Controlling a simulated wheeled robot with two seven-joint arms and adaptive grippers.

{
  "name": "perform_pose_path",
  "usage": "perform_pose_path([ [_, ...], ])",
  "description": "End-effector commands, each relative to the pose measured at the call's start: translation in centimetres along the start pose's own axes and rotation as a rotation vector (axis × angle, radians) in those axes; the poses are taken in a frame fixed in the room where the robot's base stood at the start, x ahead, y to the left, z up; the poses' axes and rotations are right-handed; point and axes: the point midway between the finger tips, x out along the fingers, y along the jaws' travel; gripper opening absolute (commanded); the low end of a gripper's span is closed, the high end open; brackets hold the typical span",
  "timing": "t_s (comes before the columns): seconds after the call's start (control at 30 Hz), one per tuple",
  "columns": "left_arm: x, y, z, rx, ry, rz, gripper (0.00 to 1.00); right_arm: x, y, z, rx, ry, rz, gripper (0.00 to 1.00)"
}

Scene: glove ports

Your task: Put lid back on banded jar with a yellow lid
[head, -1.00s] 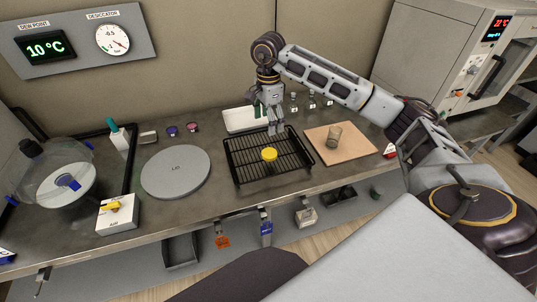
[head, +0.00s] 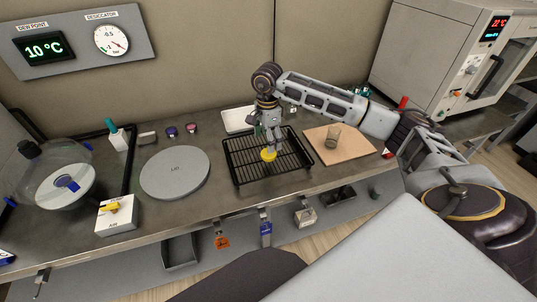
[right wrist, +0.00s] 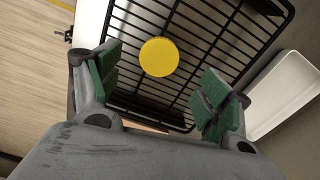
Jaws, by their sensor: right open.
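The yellow lid (head: 268,154) lies on the black wire rack on the bench; it also shows in the right wrist view (right wrist: 159,57), ahead of and between the fingers. My right gripper (head: 271,140) points down just above the lid, open and empty, its green finger pads (right wrist: 160,90) apart. A small glass jar (head: 333,136) stands without a lid on the tan board right of the rack; bands on it are too small to make out. My left gripper is not in view.
The black wire rack (head: 243,172) has raised edges. A white tray (head: 236,119) stands behind it, also seen in the right wrist view (right wrist: 284,95). A grey round plate (head: 174,173) lies to the left. The tan board (head: 350,150) is mostly clear around the jar.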

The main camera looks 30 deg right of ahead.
Motion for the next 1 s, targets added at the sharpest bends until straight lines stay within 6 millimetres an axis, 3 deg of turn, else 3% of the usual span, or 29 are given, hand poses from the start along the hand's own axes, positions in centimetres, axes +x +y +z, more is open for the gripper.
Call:
perform_pose_path([
  [0.57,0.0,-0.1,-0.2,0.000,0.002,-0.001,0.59,1.2,0.0,0.0,-0.001,-0.001,0.000,0.79],
  [1.0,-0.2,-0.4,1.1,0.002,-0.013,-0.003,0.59,5.3,0.1,-0.3,0.000,0.000,0.001,0.79],
])
